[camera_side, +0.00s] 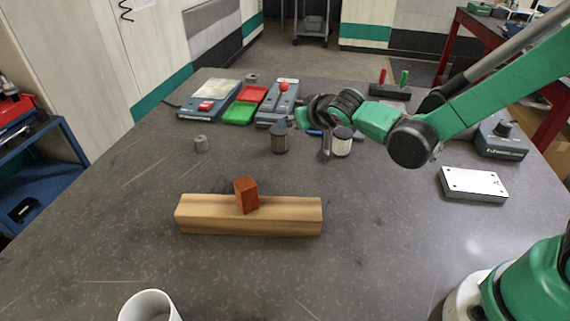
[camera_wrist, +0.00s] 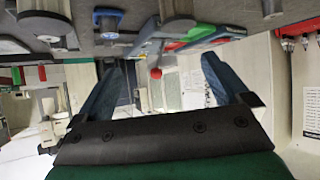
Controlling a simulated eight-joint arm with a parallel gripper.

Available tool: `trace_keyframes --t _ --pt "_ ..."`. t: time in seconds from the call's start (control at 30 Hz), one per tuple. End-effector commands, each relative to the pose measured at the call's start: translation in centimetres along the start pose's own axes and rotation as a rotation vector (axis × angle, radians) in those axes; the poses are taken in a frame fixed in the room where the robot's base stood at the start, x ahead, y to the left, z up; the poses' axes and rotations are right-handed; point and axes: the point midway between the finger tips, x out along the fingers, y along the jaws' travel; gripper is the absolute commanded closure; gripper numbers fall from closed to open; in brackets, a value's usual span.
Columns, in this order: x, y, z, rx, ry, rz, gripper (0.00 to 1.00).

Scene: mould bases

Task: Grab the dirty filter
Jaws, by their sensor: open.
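The dirty filter (camera_side: 279,139), a dark grey canister, stands upright on the grey bench in the side view. A similar canister with a pale body, a cleaner-looking filter (camera_side: 342,142), stands to its right. My gripper (camera_side: 304,115) is above and just behind the dirty filter in the side view, pointing away to the back left; its fingers are small and partly merged with the things behind. In the wrist view its two dark blue fingers are spread with nothing held between them (camera_wrist: 161,64). I cannot clearly identify the dirty filter in the wrist view.
A wooden beam (camera_side: 285,215) carries an orange-brown block (camera_side: 246,195) in front. A box with a red-knobbed lever (camera_side: 280,101), a red tray (camera_side: 252,93) and a green tray (camera_side: 239,112) stand behind. The bench between is clear.

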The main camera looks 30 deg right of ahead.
Motion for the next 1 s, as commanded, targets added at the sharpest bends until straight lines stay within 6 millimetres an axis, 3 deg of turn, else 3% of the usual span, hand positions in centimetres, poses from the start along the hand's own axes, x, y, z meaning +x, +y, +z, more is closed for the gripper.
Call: trace_keyframes --t 0.1,0.3,0.8,1.0 --pt "2.3 -1.4 1.0 0.013 0.054 -0.006 0.05" --pt "4.0 -2.5 2.2 0.027 0.104 -0.015 0.05" --pt "9.2 -2.6 1.8 0.031 0.110 -0.014 0.05" --pt "9.8 -2.7 1.8 0.030 0.109 -0.015 0.05"
